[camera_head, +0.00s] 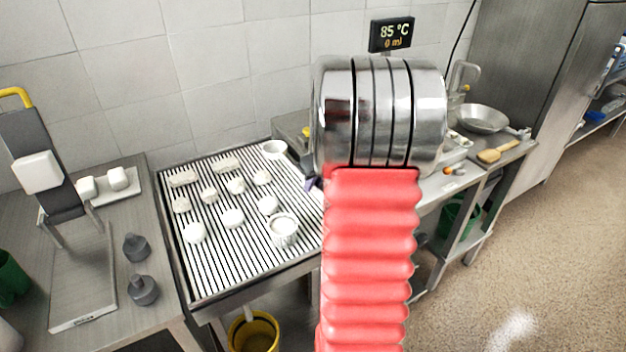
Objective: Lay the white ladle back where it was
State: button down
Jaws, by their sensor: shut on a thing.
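My gripper is not in view; the silver wrist and red bellows of my arm cover the centre right. I cannot make out the white ladle for certain. A small round white bowl shape (274,148) shows at the back right of the slatted rack (200,268), close to my arm. It could be the ladle's cup, but no handle shows. A small dark purple piece (311,184) peeks out left of my arm at the rack's right edge; I cannot tell what it is.
Several white lumps and a ribbed white cup (284,229) stand on the rack. Two grey weights (142,290) and a dark stand (45,150) are at left. A metal pan (482,118) and wooden brush (497,151) lie on the right counter. A yellow bucket (254,334) is below.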

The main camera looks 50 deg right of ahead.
jog(key=shift+f, duration=2.35)
jog(key=c, duration=1.6)
grip_release()
jog(key=v, duration=1.3)
jog(key=shift+s+r, duration=0.2)
jog(key=shift+r, duration=0.1)
jog(key=shift+m, duration=0.3)
